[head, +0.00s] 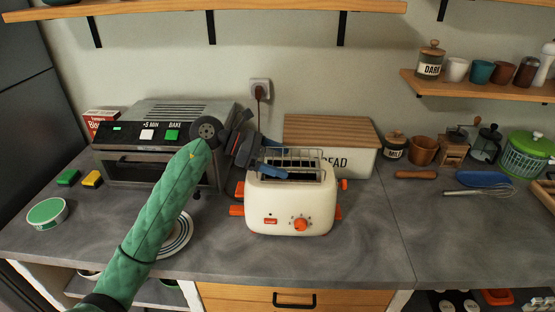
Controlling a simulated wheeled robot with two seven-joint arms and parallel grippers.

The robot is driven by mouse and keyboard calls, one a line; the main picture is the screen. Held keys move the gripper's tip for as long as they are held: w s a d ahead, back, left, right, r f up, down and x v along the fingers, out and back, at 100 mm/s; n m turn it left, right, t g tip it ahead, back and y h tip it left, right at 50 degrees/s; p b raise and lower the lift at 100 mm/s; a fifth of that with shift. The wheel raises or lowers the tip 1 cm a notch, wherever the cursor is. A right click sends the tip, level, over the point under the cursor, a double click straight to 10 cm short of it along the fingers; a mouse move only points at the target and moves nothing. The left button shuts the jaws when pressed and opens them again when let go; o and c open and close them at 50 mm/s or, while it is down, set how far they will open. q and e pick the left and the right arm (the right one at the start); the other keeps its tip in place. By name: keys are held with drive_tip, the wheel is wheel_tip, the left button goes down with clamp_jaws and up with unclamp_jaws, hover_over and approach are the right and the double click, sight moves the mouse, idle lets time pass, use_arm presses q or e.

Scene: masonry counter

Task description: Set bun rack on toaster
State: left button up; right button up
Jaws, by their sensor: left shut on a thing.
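The cream toaster (290,212) with orange knobs and levers stands on the grey counter near the middle. The wire bun rack (306,153) is at the toaster's top, over the slots. I cannot tell whether it rests there or is held just above. My left gripper (274,172), on the green-sleeved arm, is shut on the rack's left side with its blue fingertips. The gripper hides part of the rack and of the toaster's top left. My right gripper is not in view.
A bread box (352,158) with a wooden lid stands close behind the toaster. A toaster oven (150,165) and a striped plate (180,238) are to the left, partly behind my arm. The counter (375,240) right of the toaster is clear.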

use_arm(q)
drive_tip(key=shift+f, duration=0.15)
drive_tip(key=o, duration=0.8)
drive_tip(key=shift+o, duration=0.2)
drive_tip(key=shift+r, duration=3)
